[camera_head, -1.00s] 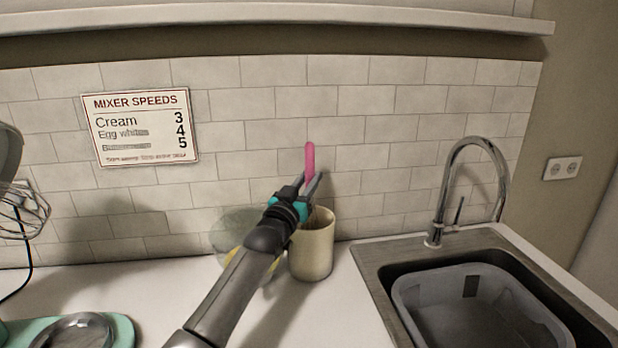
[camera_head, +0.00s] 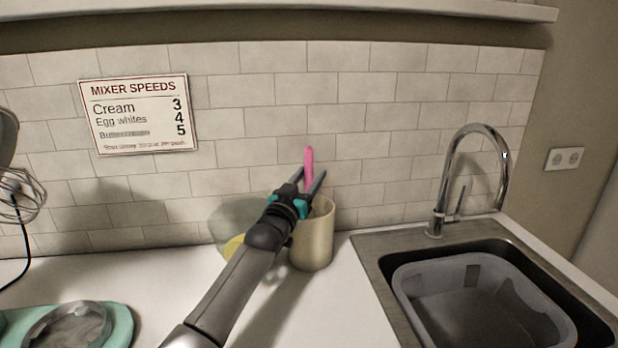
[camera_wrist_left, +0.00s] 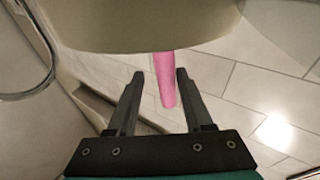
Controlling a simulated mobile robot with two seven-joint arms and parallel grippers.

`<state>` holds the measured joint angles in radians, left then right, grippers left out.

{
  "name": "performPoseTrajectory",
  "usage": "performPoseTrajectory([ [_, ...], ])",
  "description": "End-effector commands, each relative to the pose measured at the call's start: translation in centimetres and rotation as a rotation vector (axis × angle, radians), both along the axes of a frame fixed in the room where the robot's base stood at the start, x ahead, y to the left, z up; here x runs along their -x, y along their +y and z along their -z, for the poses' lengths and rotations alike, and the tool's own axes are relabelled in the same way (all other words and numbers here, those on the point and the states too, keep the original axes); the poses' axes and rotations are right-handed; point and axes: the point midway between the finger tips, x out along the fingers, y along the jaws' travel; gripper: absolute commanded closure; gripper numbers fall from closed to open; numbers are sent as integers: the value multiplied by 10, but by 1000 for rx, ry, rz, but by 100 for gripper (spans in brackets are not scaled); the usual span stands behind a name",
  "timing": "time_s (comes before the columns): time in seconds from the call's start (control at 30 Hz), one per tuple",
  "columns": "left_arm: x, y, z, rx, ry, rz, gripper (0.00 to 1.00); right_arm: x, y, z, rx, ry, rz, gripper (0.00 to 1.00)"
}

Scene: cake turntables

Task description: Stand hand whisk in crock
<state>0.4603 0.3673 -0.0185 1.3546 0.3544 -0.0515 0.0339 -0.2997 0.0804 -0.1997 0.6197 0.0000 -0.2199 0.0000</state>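The hand whisk's pink handle (camera_head: 309,166) stands nearly upright above the beige crock (camera_head: 316,245) by the tiled wall. In the left wrist view the handle (camera_wrist_left: 164,80) runs out past the rim of the crock (camera_wrist_left: 150,28), whose wall hides the rest of the whisk; its wires are not visible. My left gripper (camera_head: 311,177) is at the crock's mouth, one finger on each side of the handle. In the left wrist view my left gripper (camera_wrist_left: 160,76) is open, with gaps between the fingers and the handle. My right gripper is not in view.
A clear bowl (camera_head: 233,222) with something yellow is left of the crock, partly behind my arm. A sink holds a grey tub (camera_head: 480,305), with a tap (camera_head: 440,200) behind it. A mixer with a wire whisk (camera_head: 22,200) is at far left.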

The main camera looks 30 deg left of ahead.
Motion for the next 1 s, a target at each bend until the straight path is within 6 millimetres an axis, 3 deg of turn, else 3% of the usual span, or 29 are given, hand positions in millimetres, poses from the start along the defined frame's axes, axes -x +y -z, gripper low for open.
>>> performPoseTrajectory([
  [0.1, 0, 0, 0, 0, 0, 0, 38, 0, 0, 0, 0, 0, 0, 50],
  [0.47, 5, -1, 2, 1, 2, 0, 38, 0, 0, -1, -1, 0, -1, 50],
  [1.0, 79, -5, 16, -1, 2, 0, 38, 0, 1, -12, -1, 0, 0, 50],
])
